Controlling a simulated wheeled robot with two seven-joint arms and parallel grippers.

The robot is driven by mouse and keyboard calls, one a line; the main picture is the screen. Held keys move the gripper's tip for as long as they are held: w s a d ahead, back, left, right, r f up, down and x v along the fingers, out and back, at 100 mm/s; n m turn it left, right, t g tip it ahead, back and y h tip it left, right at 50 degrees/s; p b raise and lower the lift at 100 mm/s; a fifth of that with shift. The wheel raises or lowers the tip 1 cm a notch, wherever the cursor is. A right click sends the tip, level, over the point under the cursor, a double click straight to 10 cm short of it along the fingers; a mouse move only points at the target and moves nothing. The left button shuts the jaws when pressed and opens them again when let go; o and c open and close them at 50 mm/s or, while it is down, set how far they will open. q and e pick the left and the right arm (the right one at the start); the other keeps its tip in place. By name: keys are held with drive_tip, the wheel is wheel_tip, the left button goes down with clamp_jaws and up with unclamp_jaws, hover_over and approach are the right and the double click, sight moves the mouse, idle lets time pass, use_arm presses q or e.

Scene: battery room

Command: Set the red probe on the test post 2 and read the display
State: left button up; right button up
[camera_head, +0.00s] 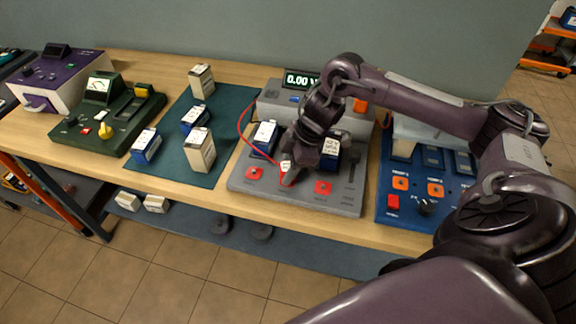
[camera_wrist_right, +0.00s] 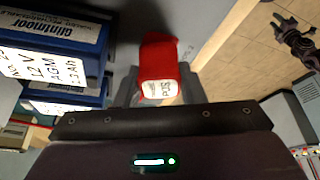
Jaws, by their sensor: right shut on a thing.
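The red probe (camera_head: 287,180) is held low over the grey tester (camera_head: 290,200), between its two red post pads. My right gripper (camera_head: 293,170) is shut on it; in the right wrist view the red probe (camera_wrist_right: 160,55) shows a white label between the jaws. A left red pad (camera_head: 255,173) and a right red pad (camera_head: 323,187) lie on the tester's front; their labels are too small to read. The probe appears apart from both. A red cable arcs left of the arm. The display (camera_head: 300,79) reads 0.00 V. My left gripper is not in view.
Blue batteries (camera_head: 264,138) stand on the tester beside my gripper. A blue panel (camera_head: 420,190) stands to the right. A teal mat (camera_head: 180,170) with several batteries, a green meter (camera_head: 105,115) and a purple device (camera_head: 60,75) are to the left.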

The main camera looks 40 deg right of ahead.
drive_tip(key=shift+f, duration=0.65)
idle(0.5)
drive_tip(key=o, duration=0.8)
drive_tip(key=p+v, duration=0.9)
drive_tip(key=v, duration=0.2)
drive_tip(key=shift+r, duration=0.1)
idle(0.4)
